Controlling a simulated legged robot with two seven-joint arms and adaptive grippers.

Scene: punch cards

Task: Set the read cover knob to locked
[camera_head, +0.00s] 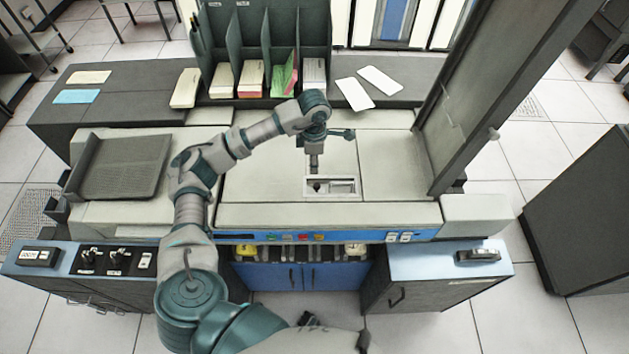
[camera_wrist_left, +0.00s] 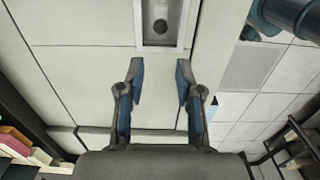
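The read cover knob appears to be the small dark round part in the pale recessed panel (camera_head: 345,186) on top of the machine. The knob (camera_wrist_left: 160,26) shows more clearly in the left wrist view, at the top centre inside the light frame. Its pointer setting is too small to read. My left gripper (camera_head: 315,167) hangs over the back left part of the panel, pointing down. In the left wrist view its two fingers (camera_wrist_left: 160,72) are spread apart with nothing between them, and the knob lies beyond the tips. My right gripper cannot be made out.
A tilted grey tray (camera_head: 120,165) is on the left of the machine top. A raised cover with a dark frame (camera_head: 490,85) stands at the right. A card rack (camera_head: 262,45) and loose white cards (camera_head: 380,80) are at the back. Blue control strips run along the front.

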